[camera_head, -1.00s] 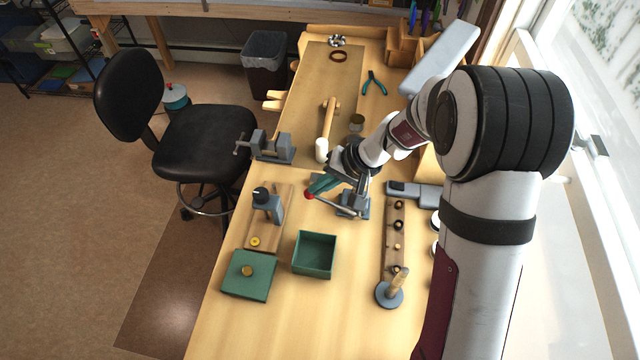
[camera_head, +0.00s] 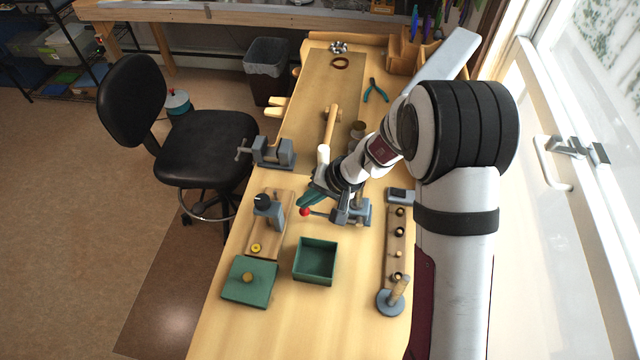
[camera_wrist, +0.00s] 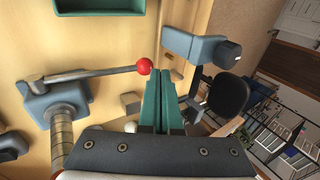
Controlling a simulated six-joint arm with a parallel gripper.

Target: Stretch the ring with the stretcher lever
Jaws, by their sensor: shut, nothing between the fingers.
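The stretcher (camera_head: 355,209) is a grey device standing on the bench, with a metal lever (camera_wrist: 95,74) that ends in a red ball knob (camera_head: 304,211). In the wrist view the lever reaches right from its grey block, and the knob (camera_wrist: 144,66) is at the fingertips' left. My gripper (camera_head: 308,200) has teal fingers, shut and empty. The fingertips (camera_wrist: 160,80) are right beside the knob; I cannot tell whether they touch it. Several small rings (camera_head: 400,211) sit on a wooden strip at the right. I cannot make out a ring on the stretcher.
A green open box (camera_head: 316,243) stands in front of the stretcher. To its left are a green block (camera_head: 236,284) and a wooden board with a grey clamp (camera_head: 268,208). A vise (camera_head: 272,152) and mallet (camera_head: 324,152) lie behind. The front of the bench is clear.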

